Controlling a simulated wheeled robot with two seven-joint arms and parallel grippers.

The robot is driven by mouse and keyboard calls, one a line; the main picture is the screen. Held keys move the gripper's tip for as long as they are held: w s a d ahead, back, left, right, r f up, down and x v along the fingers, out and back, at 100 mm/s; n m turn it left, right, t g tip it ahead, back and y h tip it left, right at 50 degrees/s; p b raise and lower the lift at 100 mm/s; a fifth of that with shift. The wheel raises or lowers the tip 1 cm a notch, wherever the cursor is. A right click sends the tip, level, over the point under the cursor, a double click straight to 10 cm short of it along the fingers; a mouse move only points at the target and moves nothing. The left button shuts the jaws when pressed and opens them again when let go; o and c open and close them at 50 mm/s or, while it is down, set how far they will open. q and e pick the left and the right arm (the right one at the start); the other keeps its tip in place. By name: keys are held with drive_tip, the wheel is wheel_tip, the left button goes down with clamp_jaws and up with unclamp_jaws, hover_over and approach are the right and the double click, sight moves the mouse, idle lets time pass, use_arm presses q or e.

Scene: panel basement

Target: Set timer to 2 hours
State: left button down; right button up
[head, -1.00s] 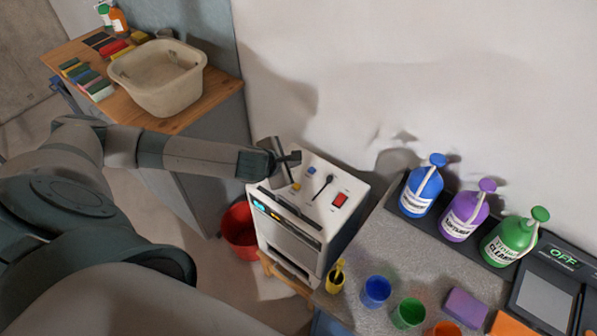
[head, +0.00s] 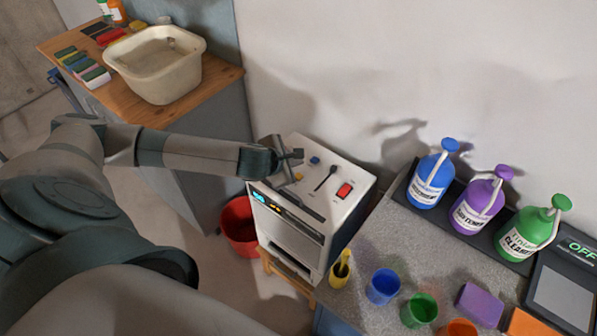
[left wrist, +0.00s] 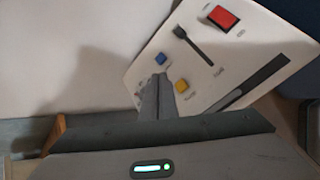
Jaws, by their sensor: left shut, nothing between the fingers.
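A white machine (head: 305,215) with a small lit display (head: 262,199) on its front edge stands on a wooden stand. Its top panel carries a blue button (head: 315,161), a yellow button (head: 298,176), a dark lever (head: 326,178) and a red switch (head: 344,190). My left gripper (head: 292,156) is over the panel's left part, its fingers together and empty. In the left wrist view the fingertips (left wrist: 161,80) lie between the blue button (left wrist: 160,59) and the yellow button (left wrist: 182,86). I cannot tell whether they touch the panel. The display digits are too small to read. My right gripper is not in view.
A red bucket (head: 239,222) stands on the floor left of the machine. A counter (head: 385,235) at right holds blue, purple and green bottles, coloured cups, sponges and a scale reading OFF (head: 565,290). A beige basin (head: 155,72) sits on the wooden worktop behind my left arm.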

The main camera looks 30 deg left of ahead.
sight(298, 177)
use_arm(q)
drive_tip(key=shift+f+b, duration=0.4)
drive_tip(key=shift+f, duration=0.35)
drive_tip(key=shift+f+b, duration=0.3)
drive_tip(key=shift+f, duration=0.8)
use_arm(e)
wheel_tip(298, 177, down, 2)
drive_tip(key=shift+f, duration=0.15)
use_arm(q)
drive_tip(key=shift+f, duration=0.15)
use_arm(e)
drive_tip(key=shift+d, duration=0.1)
use_arm(q)
drive_tip(key=shift+f, duration=0.2)
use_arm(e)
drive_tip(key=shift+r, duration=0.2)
